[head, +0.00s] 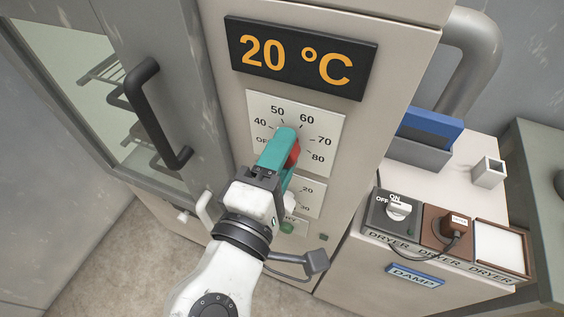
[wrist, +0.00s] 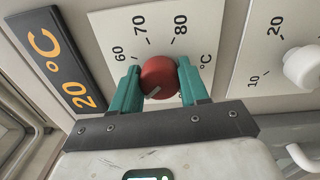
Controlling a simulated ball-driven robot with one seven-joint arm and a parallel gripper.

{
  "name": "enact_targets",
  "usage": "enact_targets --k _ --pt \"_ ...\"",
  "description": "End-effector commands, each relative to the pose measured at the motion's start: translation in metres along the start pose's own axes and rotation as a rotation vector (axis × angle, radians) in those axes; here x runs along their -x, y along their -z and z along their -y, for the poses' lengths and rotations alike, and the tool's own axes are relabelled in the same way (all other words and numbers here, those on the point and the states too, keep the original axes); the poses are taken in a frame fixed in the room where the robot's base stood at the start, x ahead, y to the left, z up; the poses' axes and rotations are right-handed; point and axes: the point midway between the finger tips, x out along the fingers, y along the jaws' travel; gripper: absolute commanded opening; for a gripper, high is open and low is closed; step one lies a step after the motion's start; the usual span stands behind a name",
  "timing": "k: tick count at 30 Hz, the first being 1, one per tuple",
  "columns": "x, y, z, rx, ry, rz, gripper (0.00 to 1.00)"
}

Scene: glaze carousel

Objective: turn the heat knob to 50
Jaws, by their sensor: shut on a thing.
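The red heat knob (head: 294,153) sits on a white dial plate (head: 330,118) marked OFF and 40 to 80. My gripper (head: 288,146) is shut on it. In the wrist view the teal fingers stand on both sides of the round red knob (wrist: 158,72). A pale mark on the knob slants to the lower left of that picture, the side away from 70 and 80. The exact number it points to is hidden by the gripper. The display (head: 302,58) above the dial reads 20 °C.
A white knob (head: 291,201) on a second scale sits just below, with a green button (head: 287,227) under it. A black door handle (head: 155,113) stands out on the left. A dryer switch box (head: 393,212) and a brown socket box (head: 446,230) stand on the right.

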Motion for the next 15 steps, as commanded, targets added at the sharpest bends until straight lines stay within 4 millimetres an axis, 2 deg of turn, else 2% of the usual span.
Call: enact_targets --k 1,15 --pt "0.0004 0.0003 0.0052 -0.039 0.002 0.002 0.14" --pt "0.0002 -0.0001 0.0038 -0.290 0.002 0.013 0.14"
